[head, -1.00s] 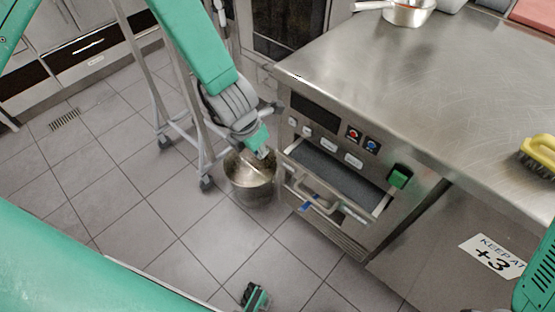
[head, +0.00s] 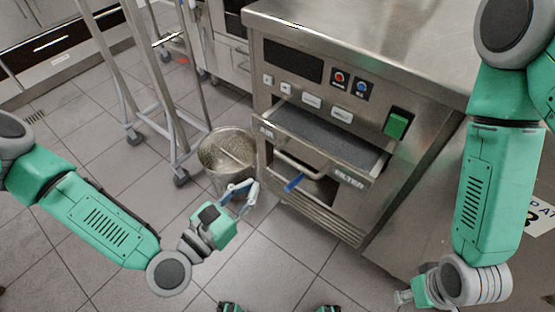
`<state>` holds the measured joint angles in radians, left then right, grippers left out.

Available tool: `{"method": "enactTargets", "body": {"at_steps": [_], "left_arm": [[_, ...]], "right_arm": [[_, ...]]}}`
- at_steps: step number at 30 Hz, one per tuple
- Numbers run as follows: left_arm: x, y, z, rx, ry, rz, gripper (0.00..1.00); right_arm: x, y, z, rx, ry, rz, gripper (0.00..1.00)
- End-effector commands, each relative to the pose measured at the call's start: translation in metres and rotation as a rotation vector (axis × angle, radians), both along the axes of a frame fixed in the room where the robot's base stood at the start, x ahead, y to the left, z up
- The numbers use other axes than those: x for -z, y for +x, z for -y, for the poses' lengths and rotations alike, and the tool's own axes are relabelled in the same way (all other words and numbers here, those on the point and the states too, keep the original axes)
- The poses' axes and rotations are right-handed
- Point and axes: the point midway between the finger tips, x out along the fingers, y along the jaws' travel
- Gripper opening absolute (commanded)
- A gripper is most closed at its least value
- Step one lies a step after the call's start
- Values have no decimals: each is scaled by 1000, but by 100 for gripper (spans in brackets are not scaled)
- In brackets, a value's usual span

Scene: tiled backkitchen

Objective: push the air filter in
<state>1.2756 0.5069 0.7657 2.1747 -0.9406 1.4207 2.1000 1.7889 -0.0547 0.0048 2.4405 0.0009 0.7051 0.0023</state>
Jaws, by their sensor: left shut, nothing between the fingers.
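The air filter (head: 335,150) is a drawer-like unit with a grey top, a metal handle and a front lettered AIR FILTER. It stands pulled out of the steel machine (head: 400,182), below the control panel.
A metal bucket (head: 225,160) stands on the tiles just left of the filter, close behind my left gripper. A wheeled metal rack (head: 160,110) stands further left. A green switch (head: 397,124) is on the machine's front. The tiled floor in front is mostly clear.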

Motion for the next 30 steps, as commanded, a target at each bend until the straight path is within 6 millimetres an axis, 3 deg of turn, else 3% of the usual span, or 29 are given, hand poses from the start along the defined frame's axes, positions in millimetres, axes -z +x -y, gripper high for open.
{"method": "enactTargets", "body": {"at_steps": [5, 21, 30], "left_arm": [[-3, 12, 11, 1, -12, 12, 0], [-2, 97, 72, 1, -9, 11, 0], [-3, 112, 83, 1, -9, 8, 0]], "right_arm": [[2, 0, 0, 0, 0, 0, 40], [21, 0, 0, 0, 0, 0, 40], [24, 0, 0, 0, 0, 0, 40]]}}
